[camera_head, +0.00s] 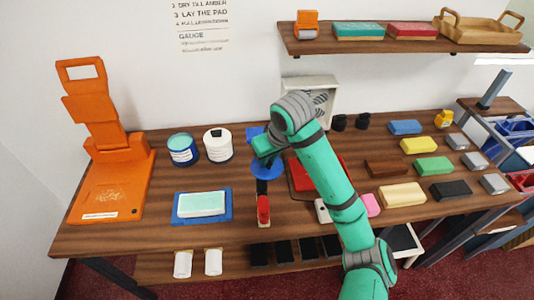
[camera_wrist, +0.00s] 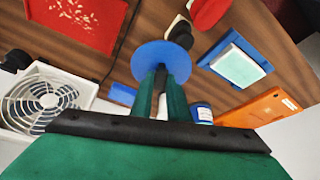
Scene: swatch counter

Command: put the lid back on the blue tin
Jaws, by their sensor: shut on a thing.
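The blue tin (camera_head: 182,151) stands open at the back left of the counter, with teal content showing at its top. In the wrist view the tin (camera_wrist: 201,113) shows partly, behind my right finger. The round blue lid (camera_head: 268,170) is in my gripper, away from the tin and to its right. In the wrist view the lid (camera_wrist: 161,56) is a flat disc beyond my fingertips. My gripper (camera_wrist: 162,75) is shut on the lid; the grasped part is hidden. In the head view my arm hides much of the gripper.
A white tin (camera_head: 218,148) stands between the blue tin and my gripper. A pale pad on a blue mat (camera_head: 229,217) lies in front of the tins. A red-and-black tool (camera_head: 263,208) is below the lid. An orange stand (camera_head: 105,170) is at far left. A fan (camera_head: 318,95) stands behind my arm.

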